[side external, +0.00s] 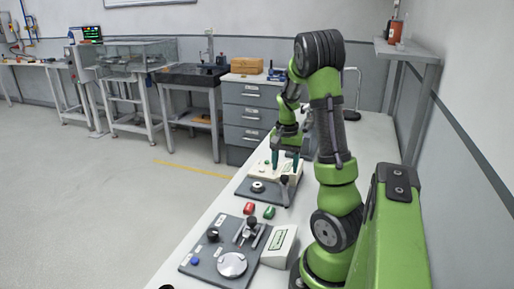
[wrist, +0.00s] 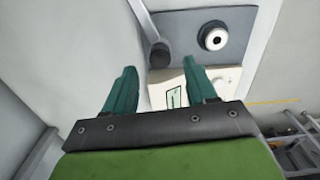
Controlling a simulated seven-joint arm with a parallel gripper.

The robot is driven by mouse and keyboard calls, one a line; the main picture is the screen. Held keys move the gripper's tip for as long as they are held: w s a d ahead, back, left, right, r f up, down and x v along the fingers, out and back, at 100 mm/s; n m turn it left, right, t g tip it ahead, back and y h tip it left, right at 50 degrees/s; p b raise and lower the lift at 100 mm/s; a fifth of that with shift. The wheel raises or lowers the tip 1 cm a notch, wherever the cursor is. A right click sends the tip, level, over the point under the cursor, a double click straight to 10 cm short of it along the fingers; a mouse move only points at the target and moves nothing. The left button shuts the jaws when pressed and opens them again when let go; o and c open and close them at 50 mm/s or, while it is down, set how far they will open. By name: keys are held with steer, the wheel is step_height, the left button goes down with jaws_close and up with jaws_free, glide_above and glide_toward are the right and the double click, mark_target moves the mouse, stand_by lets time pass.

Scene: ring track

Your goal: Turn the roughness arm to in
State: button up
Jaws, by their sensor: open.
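A far grey base plate (side external: 243,189) carries a cream box and a round dark dial with a pale centre (side external: 258,187); the dial also shows in the wrist view (wrist: 213,37). A grey bar with a dark rounded end (wrist: 158,54), likely the roughness arm, slants down from the top of the wrist view. It seems to match the dark upright piece at the plate's right (side external: 284,190). My gripper (side external: 285,163) is open, its teal fingers pointing down over the cream box (side external: 272,171). In the wrist view the dark end appears between the fingertips (wrist: 158,66), with no visible contact.
A nearer grey plate (side external: 206,253) holds knobs, a clamp-like piece and a silver disc (side external: 232,264), with a cream display box (side external: 280,246) beside it. A wall stands at the right.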

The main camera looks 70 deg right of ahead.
mark_target(285, 177)
steer(key=shift+f, duration=1.75)
jaws_close()
